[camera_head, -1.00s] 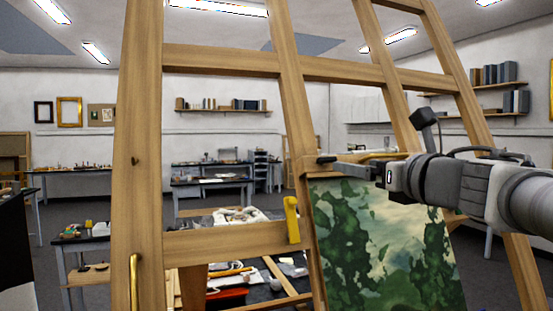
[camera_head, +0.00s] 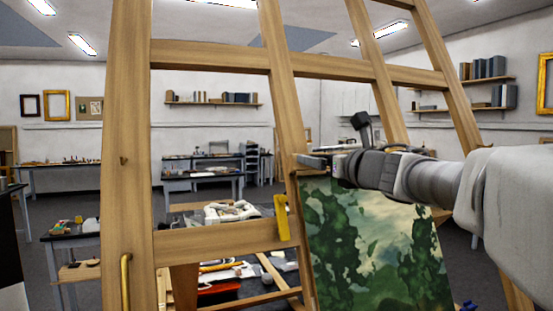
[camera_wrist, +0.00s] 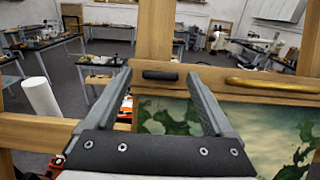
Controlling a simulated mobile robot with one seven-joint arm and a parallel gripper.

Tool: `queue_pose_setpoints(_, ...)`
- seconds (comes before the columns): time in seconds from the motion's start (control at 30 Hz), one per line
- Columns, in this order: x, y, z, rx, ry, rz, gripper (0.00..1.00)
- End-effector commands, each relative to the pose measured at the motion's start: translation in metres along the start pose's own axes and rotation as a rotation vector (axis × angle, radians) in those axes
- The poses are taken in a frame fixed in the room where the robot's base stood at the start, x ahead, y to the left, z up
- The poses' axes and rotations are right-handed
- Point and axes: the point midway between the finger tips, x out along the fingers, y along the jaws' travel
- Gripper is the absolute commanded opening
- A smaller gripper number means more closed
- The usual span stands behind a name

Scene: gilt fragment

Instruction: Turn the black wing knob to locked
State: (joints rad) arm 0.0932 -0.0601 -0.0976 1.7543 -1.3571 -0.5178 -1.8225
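The black wing knob (camera_wrist: 160,75) lies nearly level on a wooden crosspiece of the easel (camera_wrist: 205,80). In the wrist view it shows between the tips of my gripper (camera_wrist: 155,76), which is open with nothing held. In the head view the gripper (camera_head: 335,162) is at the left end of my arm, with its tips close to the knob (camera_head: 309,160), overlapping it in the picture. I cannot tell whether they touch. A green landscape painting (camera_head: 370,245) stands below the crosspiece. Any lock marking is too small to see.
A gold bar (camera_wrist: 270,86) lies along the crosspiece to the right of the knob. A yellow handle (camera_head: 282,217) and a brass handle (camera_head: 126,280) are on the easel's left side. A cluttered bench (camera_head: 240,285) stands behind, with a white roll (camera_wrist: 42,98) at left.

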Motion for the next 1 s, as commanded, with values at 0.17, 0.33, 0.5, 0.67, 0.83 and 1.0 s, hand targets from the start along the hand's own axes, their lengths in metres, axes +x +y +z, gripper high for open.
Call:
queue_pose_setpoints(0.17,-0.0003,-0.0001,0.0001,0.0,0.0,0.0,0.57)
queue_pose_setpoints(0.33,-0.0004,-0.0001,0.0001,0.0,0.0,0.0,0.26)
queue_pose_setpoints(0.5,-0.0005,-0.0001,0.0001,0.0,0.0,0.0,0.02)
queue_pose_setpoints(0.67,-0.0005,0.0003,0.0002,0.011,0.0,-0.004,0.02)
queue_pose_setpoints(0.83,-0.0006,0.0011,0.0005,0.058,-0.001,-0.025,0.02)
queue_pose_setpoints(1.0,-0.0007,0.0027,0.0011,0.154,-0.001,-0.067,0.02)
